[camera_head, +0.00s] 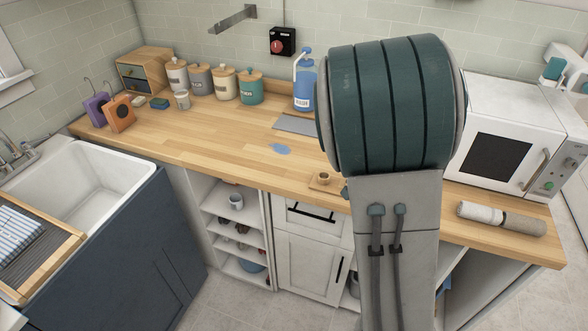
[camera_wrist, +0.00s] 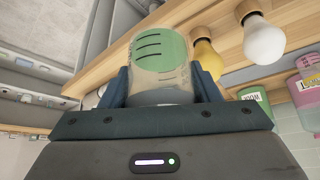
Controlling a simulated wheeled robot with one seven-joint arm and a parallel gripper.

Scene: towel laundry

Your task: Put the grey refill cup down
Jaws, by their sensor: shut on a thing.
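My gripper (camera_wrist: 162,90) shows in the wrist view, shut on a pale grey cup (camera_wrist: 155,97) between its two dark blue fingers. The cup has a green face with several dark lines at its far end. It hides most of what lies straight beyond it. In the head view my arm's large teal joint hides the gripper and the cup. The wooden countertop (camera_head: 225,143) runs along the wall in the head view.
A blue pump bottle (camera_head: 305,88) stands behind a grey mat (camera_head: 297,124). A blue spill (camera_head: 280,148) lies on the counter, with a small wooden piece (camera_head: 325,179) nearer the front edge. Several canisters (camera_head: 223,83) stand back left; a white microwave (camera_head: 505,135) is right. The wrist view shows a wooden shelf (camera_wrist: 222,35) with bulbs.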

